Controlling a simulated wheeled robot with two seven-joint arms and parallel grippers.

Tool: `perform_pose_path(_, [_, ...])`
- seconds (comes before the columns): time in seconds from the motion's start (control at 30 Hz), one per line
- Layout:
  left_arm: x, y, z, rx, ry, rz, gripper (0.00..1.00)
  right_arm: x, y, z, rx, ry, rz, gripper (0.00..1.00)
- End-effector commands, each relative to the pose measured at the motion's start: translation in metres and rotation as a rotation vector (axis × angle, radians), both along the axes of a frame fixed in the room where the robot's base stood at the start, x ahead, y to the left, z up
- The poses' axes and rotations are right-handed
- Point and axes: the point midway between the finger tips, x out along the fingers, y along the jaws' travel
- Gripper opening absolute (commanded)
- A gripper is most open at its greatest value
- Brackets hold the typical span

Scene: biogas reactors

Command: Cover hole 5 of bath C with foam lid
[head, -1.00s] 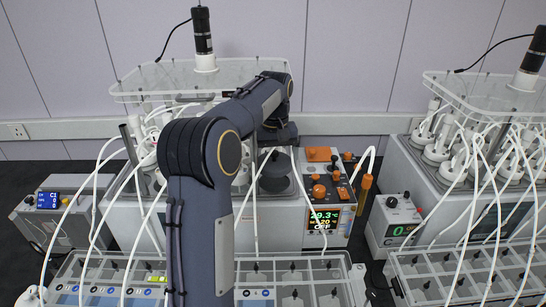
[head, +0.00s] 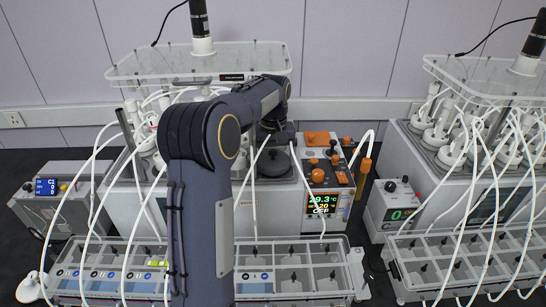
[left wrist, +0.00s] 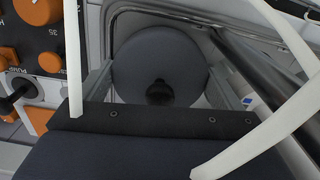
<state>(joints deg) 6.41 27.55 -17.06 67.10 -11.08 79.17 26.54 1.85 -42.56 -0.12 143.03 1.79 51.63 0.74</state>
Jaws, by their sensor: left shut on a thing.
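The foam lid, a dark grey disc with a black knob (left wrist: 160,92), shows in the left wrist view. In the head view the dark disc (head: 274,163) is at the right end of bath C (head: 75,212), left of the control panel. My left gripper (head: 279,137) is above it, pointing down, and is shut on the lid's knob. My arm and the white tubes hide much of the bath top, so I cannot make out hole 5. My right gripper is not in view.
White tubes arc over bath C and in front of the lid. The control panel (head: 325,185) with orange knobs is close on the right. A clear plate (head: 195,65) with a black motor is above the bath. A second bath (head: 455,150) is at the right.

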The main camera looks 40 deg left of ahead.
Motion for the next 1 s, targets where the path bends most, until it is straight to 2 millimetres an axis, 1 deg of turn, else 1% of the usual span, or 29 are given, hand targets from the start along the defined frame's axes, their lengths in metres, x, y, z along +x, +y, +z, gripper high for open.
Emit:
perform_pose_path(0.17, [0.000,0.000,0.000,0.000,0.000,0.000,0.66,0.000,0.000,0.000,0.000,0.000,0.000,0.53])
perform_pose_path(0.2, [0.000,0.000,0.000,0.000,0.000,0.000,0.93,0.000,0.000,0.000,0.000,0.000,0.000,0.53])
perform_pose_path(0.27, [0.000,0.000,0.000,0.000,0.000,0.000,1.00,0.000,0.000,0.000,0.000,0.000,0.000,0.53])
perform_pose_path(0.47, [0.000,0.000,0.000,0.000,0.000,0.000,1.00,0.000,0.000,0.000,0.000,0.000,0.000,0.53])
perform_pose_path(0.57, [0.000,0.000,0.005,0.000,0.000,0.000,1.00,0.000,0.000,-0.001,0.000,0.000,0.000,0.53])
perform_pose_path(0.67, [0.001,0.000,0.018,0.001,-0.002,0.000,1.00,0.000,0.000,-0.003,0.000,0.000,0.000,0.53])
perform_pose_path(0.9, [0.001,0.000,0.059,0.001,-0.004,0.000,1.00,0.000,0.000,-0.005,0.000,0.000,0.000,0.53])
perform_pose_path(1.0, [0.001,0.000,0.071,0.000,-0.001,0.000,1.00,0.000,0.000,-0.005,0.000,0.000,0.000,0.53])
